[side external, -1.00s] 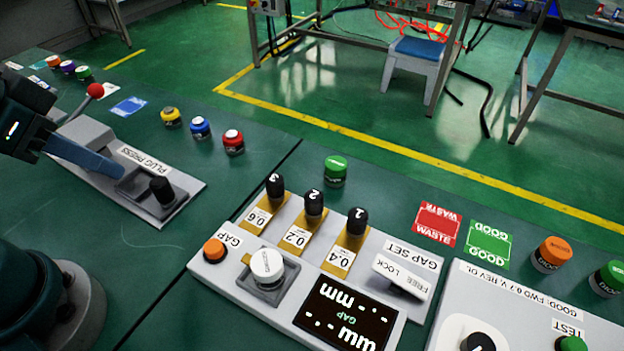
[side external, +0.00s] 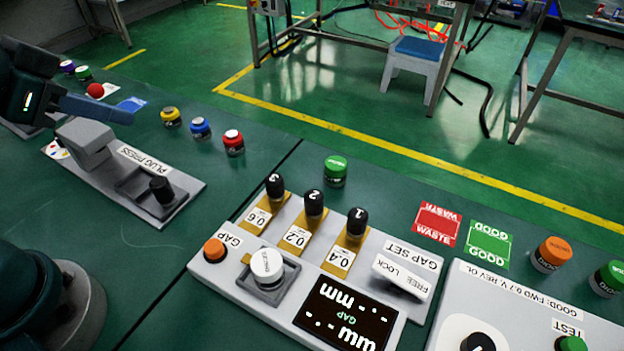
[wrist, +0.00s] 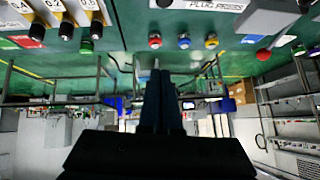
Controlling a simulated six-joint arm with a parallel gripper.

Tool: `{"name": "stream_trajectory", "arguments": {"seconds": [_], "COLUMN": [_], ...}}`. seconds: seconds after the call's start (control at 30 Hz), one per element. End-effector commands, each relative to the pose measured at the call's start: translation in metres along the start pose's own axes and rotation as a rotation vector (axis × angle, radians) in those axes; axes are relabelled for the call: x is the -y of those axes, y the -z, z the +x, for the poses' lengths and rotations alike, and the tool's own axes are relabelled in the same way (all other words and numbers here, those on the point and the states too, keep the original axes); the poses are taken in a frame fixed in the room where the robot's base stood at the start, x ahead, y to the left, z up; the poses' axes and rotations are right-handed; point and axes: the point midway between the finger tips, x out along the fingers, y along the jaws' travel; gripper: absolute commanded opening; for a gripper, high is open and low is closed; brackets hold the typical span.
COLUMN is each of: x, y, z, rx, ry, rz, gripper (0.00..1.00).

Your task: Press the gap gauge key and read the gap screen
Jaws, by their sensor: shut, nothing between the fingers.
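The gap gauge has an orange key (side external: 214,249) at the left end of its grey panel, by the GAP label. The key stands up and nothing touches it. The gap screen (side external: 347,317) is black and shows dashes with "mm" on two lines, with GAP between them. A white round knob-like part (side external: 267,265) sits in a grey square seat between key and screen. My gripper (side external: 132,116) is shut and empty, up and left of the gauge, above the plug press.
The plug press (side external: 130,175) with a black knob stands left of the gauge. Black-knobbed slides (side external: 314,203) marked 0.6, 0.2 and 0.4 rise behind the key. Yellow, blue and red capped pieces (side external: 200,127) and a green one (side external: 336,170) stand on the bench behind.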

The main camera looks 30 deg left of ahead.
Motion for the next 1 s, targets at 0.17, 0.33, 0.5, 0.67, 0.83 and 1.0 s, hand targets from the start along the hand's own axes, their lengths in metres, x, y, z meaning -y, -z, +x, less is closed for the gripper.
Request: {"name": "stream_trajectory", "arguments": {"seconds": [0.17, 0.33, 0.5, 0.67, 0.83, 1.0], "x": [0.019, 0.006, -0.032, -0.075, -0.114, -0.13], "y": [0.068, 0.12, 0.146, 0.14, 0.103, 0.045], "z": [0.0, -0.009, -0.017, -0.019, -0.015, -0.01], "rx": [-0.305, -0.557, -0.749, -0.861, -0.889, -0.816], "ry": [0.107, 0.113, 0.02, -0.154, -0.417, -0.729], "rz": [0.194, 0.439, 0.717, 0.988, 1.266, 1.501], "gripper": [0.0, 0.0, 0.0, 0.0, 0.0, 0.0]}}
